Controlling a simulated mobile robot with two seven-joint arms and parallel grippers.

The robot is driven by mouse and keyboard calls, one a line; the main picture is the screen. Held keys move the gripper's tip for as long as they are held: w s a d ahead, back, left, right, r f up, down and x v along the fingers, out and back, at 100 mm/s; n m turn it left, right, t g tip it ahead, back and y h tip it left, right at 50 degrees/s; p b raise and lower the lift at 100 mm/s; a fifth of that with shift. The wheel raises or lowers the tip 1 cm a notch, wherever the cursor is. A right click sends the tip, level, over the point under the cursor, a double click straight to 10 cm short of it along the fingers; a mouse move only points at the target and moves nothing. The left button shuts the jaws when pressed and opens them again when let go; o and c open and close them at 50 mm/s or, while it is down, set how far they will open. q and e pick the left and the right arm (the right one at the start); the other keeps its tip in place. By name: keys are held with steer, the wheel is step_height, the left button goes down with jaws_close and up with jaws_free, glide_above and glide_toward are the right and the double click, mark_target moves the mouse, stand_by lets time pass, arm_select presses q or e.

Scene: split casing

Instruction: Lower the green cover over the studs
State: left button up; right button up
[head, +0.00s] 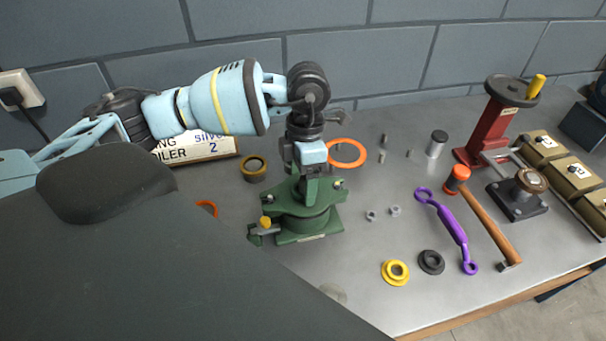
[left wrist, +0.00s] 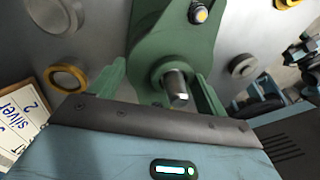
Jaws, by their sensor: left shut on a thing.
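The green cover (head: 312,188) is under my left gripper (head: 311,168), which is shut on its upright part and points down at the bench. Below, a green casing with a broad flange (head: 305,226) stands upright on the bench. Small light stud tips (head: 338,184) show near the flange's right side. I cannot tell whether the cover touches the flange. In the left wrist view the green cover (left wrist: 150,55) lies ahead of the gripper, with a bare metal shaft end (left wrist: 175,88) in its round opening. My right gripper is not in view.
An orange ring (head: 345,153) lies behind the casing; a bronze ring (head: 254,168) and a sign (head: 205,148) are left of it. Nuts (head: 383,213), a purple bar (head: 447,230), a hammer (head: 485,215) and a red stand (head: 488,130) are to the right.

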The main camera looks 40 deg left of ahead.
arm_select(q)
steer(key=shift+r, duration=0.15)
steer(key=shift+f, duration=0.2)
stand_by(0.6)
steer(key=o, duration=1.6)
steer(key=shift+f, duration=0.15)
steer(key=shift+r, duration=0.2)
